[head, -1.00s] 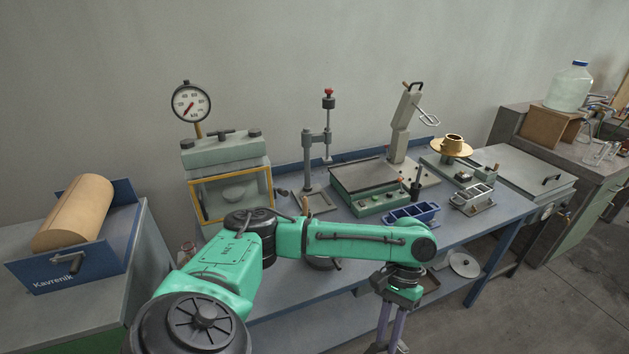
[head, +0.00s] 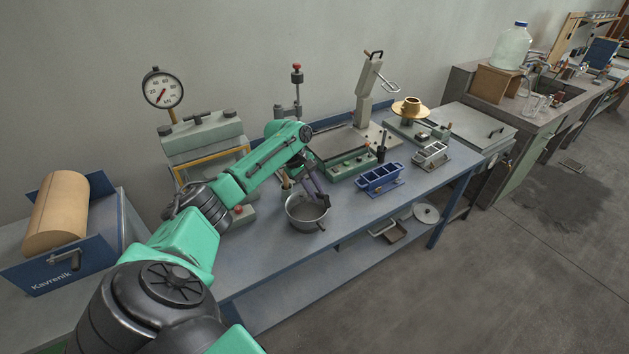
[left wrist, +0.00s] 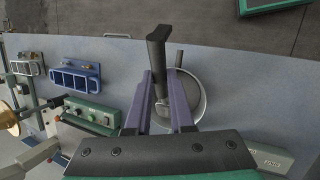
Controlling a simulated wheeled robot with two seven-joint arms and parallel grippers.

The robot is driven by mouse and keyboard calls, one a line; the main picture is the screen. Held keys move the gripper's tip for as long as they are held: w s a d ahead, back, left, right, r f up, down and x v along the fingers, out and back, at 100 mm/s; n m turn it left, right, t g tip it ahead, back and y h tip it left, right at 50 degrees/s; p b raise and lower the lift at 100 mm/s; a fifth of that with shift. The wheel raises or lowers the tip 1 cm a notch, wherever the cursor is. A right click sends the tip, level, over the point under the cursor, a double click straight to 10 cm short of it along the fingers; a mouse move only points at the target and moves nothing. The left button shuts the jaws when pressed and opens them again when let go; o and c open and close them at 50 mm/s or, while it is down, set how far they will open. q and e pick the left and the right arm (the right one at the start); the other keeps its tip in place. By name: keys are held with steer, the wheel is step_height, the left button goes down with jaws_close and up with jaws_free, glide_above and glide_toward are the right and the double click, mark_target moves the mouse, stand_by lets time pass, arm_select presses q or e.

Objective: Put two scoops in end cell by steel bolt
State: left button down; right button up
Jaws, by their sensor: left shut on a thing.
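My left gripper (head: 321,196) is over a grey metal bowl (head: 307,222) near the bench's front edge. In the left wrist view its two purple fingers are shut on a dark-handled tool (left wrist: 157,50), likely the scoop. The bowl (left wrist: 196,110) shows behind the fingers there. The scoop's working end and any contents are hidden or too small to tell. A blue mould with several open cells (head: 380,180) stands on the bench right of the bowl; it also shows in the left wrist view (left wrist: 76,78). My right gripper is not in view.
A steel mould (head: 432,154) stands behind and right of the blue one. A green control box (head: 352,164) and a dark upright tool (head: 381,153) are behind the blue mould. Bench front (head: 268,258) left of the bowl is clear.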

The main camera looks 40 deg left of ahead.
mark_target(320, 197)
arm_select(q)
steer(key=f, duration=0.2)
steer(key=f+b, duration=0.1)
steer(key=shift+w+a, duration=0.25)
steer(key=shift+w, duration=0.1)
steer(key=shift+s+d+r+y+p, duration=0.2)
steer(key=shift+r+y+p, duration=0.25)
steer(key=shift+p, duration=0.45)
steer(key=shift+s+d+f+y, duration=0.15)
steer(key=shift+d+y, duration=0.15)
steer(key=shift+y, duration=0.15)
steer(key=d+y+b, duration=0.1)
steer(key=d+t+y+b, duration=0.1)
steer(key=b, duration=0.1)
steer(key=shift+s+m, duration=0.35)
steer(key=shift+m, duration=0.05)
steer(key=shift+w+d+r+t+y, duration=0.1)
steer(key=shift+r+t+y, duration=0.2)
steer(key=shift+y, duration=0.2)
steer(key=shift+r, duration=0.1)
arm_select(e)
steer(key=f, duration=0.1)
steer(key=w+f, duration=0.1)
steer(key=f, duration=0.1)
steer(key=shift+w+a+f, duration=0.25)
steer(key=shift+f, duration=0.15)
